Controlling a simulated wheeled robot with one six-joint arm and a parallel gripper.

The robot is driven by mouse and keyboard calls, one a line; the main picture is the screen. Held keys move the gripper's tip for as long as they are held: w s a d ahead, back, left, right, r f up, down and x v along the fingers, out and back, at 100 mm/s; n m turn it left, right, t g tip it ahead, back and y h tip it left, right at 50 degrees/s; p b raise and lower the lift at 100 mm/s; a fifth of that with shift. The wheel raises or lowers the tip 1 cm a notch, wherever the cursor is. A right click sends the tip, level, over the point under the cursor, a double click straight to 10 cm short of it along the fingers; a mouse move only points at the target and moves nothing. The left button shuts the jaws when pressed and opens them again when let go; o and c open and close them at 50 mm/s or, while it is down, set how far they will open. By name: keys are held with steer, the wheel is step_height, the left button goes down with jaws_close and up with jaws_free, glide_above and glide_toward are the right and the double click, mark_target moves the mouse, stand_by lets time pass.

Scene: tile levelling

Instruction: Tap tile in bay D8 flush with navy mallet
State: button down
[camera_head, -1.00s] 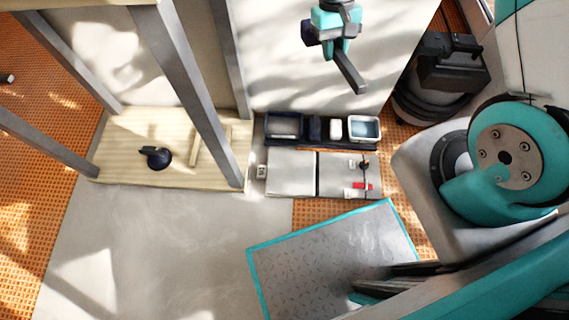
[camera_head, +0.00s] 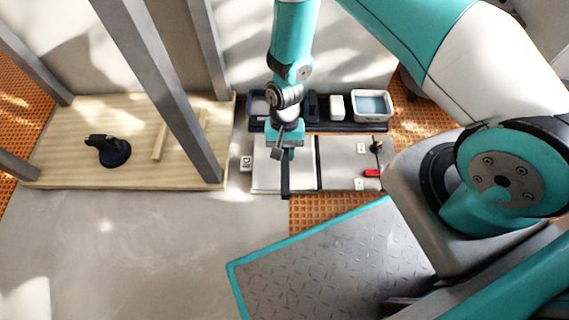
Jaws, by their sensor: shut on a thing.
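My gripper (camera_head: 286,150), teal and grey, hangs over the left pale grey panel of the low work surface. It is shut on a long dark bar, which I take to be the navy mallet (camera_head: 285,182). The bar points toward the near edge of the panel; its head cannot be made out. The left panel (camera_head: 266,174) and the right panel (camera_head: 337,165) are split by a dark gap. Small white labels show at the left (camera_head: 246,163) and right (camera_head: 361,148), too small to read. I cannot tell which tile is D8, its height, or whether the mallet touches it.
Behind the panels stands a dark tray rack with a water-filled tub (camera_head: 373,104) and a white block (camera_head: 337,106). A red item (camera_head: 373,173) lies at the right. A wooden board (camera_head: 60,172) with a black suction lifter (camera_head: 109,151) and grey posts (camera_head: 160,90) stand left.

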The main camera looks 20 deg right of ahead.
steer(key=shift+x, duration=0.75)
step_height(320, 180, down, 8)
steer(key=b, duration=0.8)
steer(key=shift+w+f, duration=0.1)
steer(key=shift+f, duration=0.05)
step_height(320, 180, up, 5)
steer(key=p, duration=0.5)
step_height(320, 180, down, 6)
steer(key=b, duration=0.4)
steer(key=shift+f+b, duration=0.25)
steer(key=shift+b, duration=0.05)
steer(key=shift+r+p, duration=0.6)
steer(key=shift+r, duration=0.1)
step_height(320, 180, up, 5)
steer(key=p, duration=0.4)
steer(key=shift+p, duration=0.35)
step_height(320, 180, up, 14)
steer(key=p, duration=1.3)
